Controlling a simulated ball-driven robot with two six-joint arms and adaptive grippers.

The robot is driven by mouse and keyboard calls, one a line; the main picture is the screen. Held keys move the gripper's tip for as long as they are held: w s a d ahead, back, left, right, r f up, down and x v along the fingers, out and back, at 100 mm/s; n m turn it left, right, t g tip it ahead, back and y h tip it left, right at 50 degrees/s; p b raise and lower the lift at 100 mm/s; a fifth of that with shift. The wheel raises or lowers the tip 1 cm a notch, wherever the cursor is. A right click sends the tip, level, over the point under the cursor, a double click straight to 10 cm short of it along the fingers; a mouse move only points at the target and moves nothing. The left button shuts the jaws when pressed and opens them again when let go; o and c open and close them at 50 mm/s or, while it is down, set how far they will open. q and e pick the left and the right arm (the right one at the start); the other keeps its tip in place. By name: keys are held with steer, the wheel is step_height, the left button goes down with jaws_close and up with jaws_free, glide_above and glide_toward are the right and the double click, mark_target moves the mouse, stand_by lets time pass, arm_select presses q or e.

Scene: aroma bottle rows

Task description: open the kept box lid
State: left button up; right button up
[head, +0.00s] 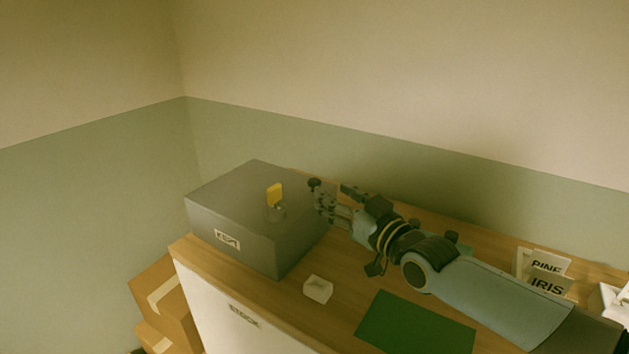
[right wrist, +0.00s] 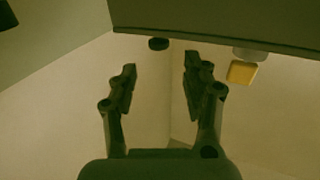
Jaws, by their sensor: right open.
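The grey kept box (head: 225,205) stands at the left end of the wooden counter, with a white label on its front that seems to read KEPT. Its flat lid (head: 240,180) looks closed. A yellow tab (head: 274,194) stands upright on a small round grey base on the lid. My right gripper (head: 322,198) is open and empty, at the right side of the tab and apart from it. In the right wrist view the open fingers (right wrist: 160,82) have nothing between them. The yellow tab (right wrist: 241,72) shows there upside down, off to the right. My left gripper is not in view.
A green mat (head: 415,325) lies on the counter (head: 345,270) below my right arm. PINE (head: 546,264) and IRIS (head: 547,285) cards stand at the right. Cardboard boxes (head: 165,300) stand at the lower left.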

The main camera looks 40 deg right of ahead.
mark_target(318, 182)
steer(key=w+b, duration=0.1)
steer(key=w, duration=0.1)
steer(key=w+b, duration=0.1)
steer(key=w, duration=0.1)
steer(key=w+f+b, duration=0.1)
steer(key=w+b, duration=0.1)
steer(key=w, duration=0.1)
steer(key=shift+d, duration=0.15)
steer(key=shift+w+r+b, duration=0.3)
steer(key=shift+w+b, duration=0.05)
steer(key=shift+b, duration=0.2)
steer(key=shift+w, duration=0.15)
steer(key=shift+r, duration=0.1)
jaws_close()
steer(key=shift+w, duration=0.15)
